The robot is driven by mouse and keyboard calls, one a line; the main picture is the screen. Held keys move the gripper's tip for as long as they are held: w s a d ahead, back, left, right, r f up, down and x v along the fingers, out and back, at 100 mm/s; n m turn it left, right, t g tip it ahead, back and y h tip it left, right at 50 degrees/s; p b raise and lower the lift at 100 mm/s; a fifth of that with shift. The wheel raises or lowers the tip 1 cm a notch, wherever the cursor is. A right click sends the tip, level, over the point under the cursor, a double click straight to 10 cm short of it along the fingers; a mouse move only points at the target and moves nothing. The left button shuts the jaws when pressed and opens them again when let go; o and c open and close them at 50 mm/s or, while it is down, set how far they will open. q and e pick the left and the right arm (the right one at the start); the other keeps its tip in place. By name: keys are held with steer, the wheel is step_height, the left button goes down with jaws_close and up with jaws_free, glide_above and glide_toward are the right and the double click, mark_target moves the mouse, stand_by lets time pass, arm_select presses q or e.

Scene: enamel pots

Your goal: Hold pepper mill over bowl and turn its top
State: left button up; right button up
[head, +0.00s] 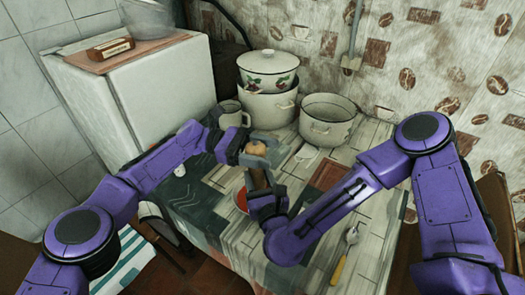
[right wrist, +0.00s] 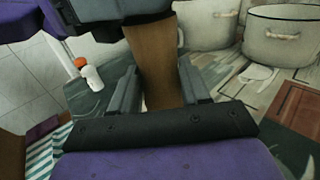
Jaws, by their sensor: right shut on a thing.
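The wooden pepper mill (head: 256,148) stands roughly upright between my two grippers, its rounded top showing in the head view. My right gripper (head: 266,192) is shut on its body; in the right wrist view the brown mill body (right wrist: 152,65) rises between the fingers. My left gripper (head: 258,152) is at the mill's top, with a finger on either side of it. Whether those fingers press on the top cannot be told. The bowl (head: 241,198), with red showing, is beside and below the right gripper, which partly hides it.
Behind stand a grey mug (head: 231,113), a lidded pot stack (head: 268,100) and an open pot (head: 327,122). A spoon with a yellow handle (head: 338,270) lies at the front right. A white fridge-like cabinet (head: 150,95) bounds the left.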

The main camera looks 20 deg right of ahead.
mark_target(263, 147)
arm_select(q)
steer(key=shift+o, duration=0.5)
steer(key=shift+r, duration=0.1)
step_height(263, 147, up, 10)
steer(key=shift+f, duration=0.1)
